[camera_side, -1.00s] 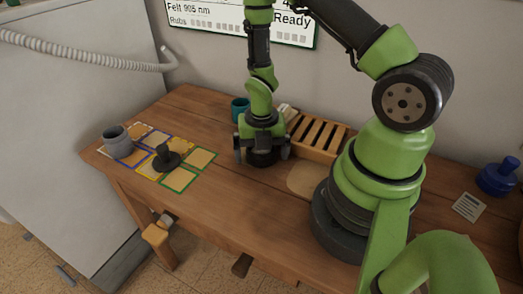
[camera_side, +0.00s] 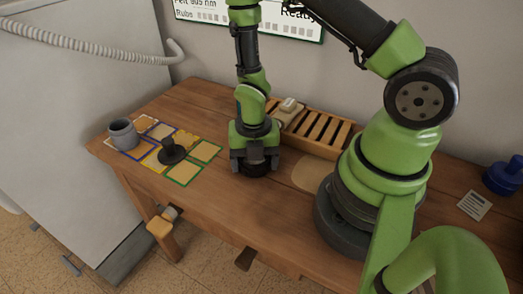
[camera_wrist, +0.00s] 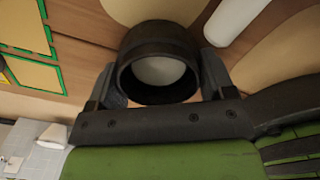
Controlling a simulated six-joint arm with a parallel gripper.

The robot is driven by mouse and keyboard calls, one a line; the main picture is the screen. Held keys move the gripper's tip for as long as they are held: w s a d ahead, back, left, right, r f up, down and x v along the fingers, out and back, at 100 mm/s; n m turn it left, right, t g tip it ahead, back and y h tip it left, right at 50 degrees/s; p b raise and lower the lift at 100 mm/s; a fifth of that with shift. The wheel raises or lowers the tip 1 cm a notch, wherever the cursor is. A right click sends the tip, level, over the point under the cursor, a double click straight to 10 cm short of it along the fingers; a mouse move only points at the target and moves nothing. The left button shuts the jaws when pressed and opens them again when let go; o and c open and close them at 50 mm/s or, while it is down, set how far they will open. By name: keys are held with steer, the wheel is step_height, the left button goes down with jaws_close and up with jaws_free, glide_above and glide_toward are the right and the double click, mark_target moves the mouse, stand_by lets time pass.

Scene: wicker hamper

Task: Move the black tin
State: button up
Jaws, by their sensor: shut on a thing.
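The black tin (camera_side: 257,169) is a short, round, dark cylinder low between the fingers of my gripper (camera_side: 254,164) in the side view. In the wrist view the tin (camera_wrist: 127,52) shows as a dark ring with a pale inside. My gripper (camera_wrist: 162,85) is shut on it, with one finger on each side. The tin is upright or nearly so, at or just above the wooden table; I cannot tell whether it touches.
Left of my gripper lie several coloured-edged squares (camera_side: 185,174). A grey mug (camera_side: 123,136) and a dark knobbed object (camera_side: 171,153) stand there. A slatted wooden rack (camera_side: 318,132) is behind right. A blue bottle (camera_side: 503,177) stands far right. The table front (camera_side: 235,215) is clear.

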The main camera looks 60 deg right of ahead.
mark_target(248, 178)
steer(key=shift+a, duration=1.5)
steer(key=o, duration=1.1)
step_height(248, 178, up, 10)
